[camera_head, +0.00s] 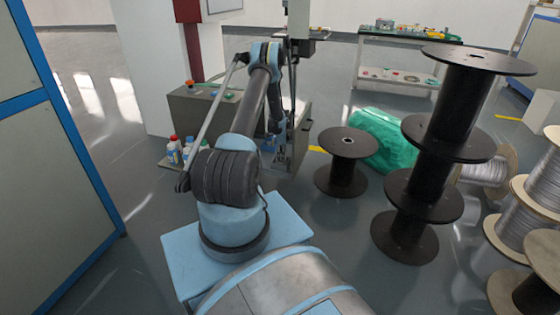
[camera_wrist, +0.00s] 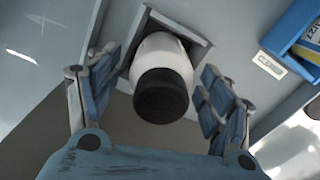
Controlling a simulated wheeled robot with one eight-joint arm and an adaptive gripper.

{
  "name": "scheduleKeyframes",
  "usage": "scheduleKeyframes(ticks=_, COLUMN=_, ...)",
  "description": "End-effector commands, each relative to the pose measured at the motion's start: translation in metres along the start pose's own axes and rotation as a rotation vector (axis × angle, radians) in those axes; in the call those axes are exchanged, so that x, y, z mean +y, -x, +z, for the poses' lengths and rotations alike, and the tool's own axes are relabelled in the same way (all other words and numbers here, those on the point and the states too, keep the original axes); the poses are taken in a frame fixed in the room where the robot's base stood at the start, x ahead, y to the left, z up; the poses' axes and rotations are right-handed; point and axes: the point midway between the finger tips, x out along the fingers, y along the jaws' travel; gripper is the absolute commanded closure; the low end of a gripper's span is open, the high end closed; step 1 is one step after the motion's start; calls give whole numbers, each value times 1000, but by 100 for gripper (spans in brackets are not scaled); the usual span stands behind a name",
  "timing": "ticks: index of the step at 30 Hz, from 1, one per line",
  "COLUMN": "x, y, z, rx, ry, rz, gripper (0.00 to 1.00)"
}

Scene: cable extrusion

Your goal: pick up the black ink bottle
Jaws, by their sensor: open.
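A white bottle with a black cap (camera_wrist: 161,96), which looks like the black ink bottle, shows in the wrist view. It sits at a square grey-framed opening (camera_wrist: 150,10), its cap toward the camera. My gripper (camera_wrist: 160,88) is open, with one blue-grey finger on each side of the bottle. Gaps show between the fingers and the bottle, and I see no contact. In the head view my gripper (camera_head: 280,155) is low beside the grey machine cabinet. I cannot make out this bottle there.
Small bottles with red and blue caps (camera_head: 175,152) stand left of the cabinet (camera_head: 205,112). In the wrist view a blue holder (camera_wrist: 292,28) and a small label plate (camera_wrist: 269,65) lie to the right. Black spools (camera_head: 346,160) and a green wrapped bundle (camera_head: 385,140) stand to the right.

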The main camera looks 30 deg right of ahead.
Motion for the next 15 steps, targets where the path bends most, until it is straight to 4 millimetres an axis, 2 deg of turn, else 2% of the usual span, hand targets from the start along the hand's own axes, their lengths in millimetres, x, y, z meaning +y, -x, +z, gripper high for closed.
scheduleKeyframes(ticks=3, x=0, y=-6, z=0, rx=0, ry=0, rz=0, gripper=27)
scheduleKeyframes(ticks=9, x=0, y=-6, z=0, rx=0, ry=0, rz=0, gripper=29)
scheduleKeyframes(ticks=15, x=0, y=-6, z=0, rx=0, ry=0, rz=0, gripper=74)
